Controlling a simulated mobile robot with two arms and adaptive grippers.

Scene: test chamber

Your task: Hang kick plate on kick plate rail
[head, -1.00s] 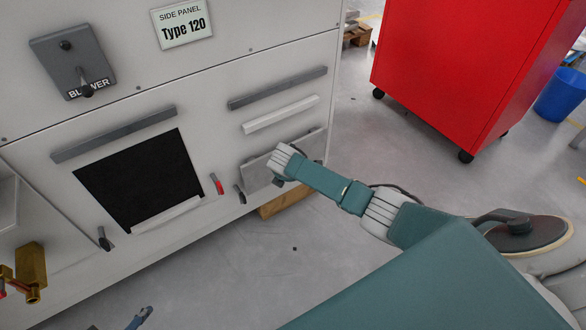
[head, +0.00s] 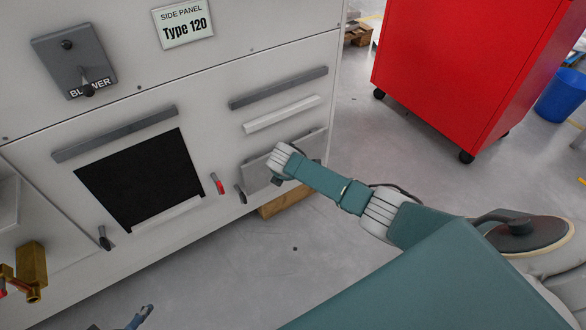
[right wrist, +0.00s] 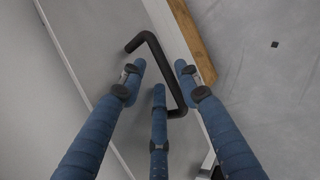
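A flat grey plate (head: 254,178), which looks like the kick plate, stands upright against the lower right of the white machine. My right gripper (head: 277,180) is at its front face, and my wrist hides part of the plate. In the right wrist view the plate (right wrist: 90,42) carries a bent black handle (right wrist: 168,68). My right gripper's blue fingers (right wrist: 158,70) are spread around the handle, not closed on it. Above the plate are a white bar (head: 281,114) and a dark grey bar (head: 278,88); I cannot tell which is the rail. Only a fingertip of my left gripper (head: 140,317) shows, at the bottom edge.
A wooden block (head: 285,203) lies on the floor below the plate. Left of the plate are a black panel (head: 138,178), a red lever (head: 217,184) and brass fittings (head: 32,268). A red cabinet (head: 455,70) on casters stands at right. The floor between is clear.

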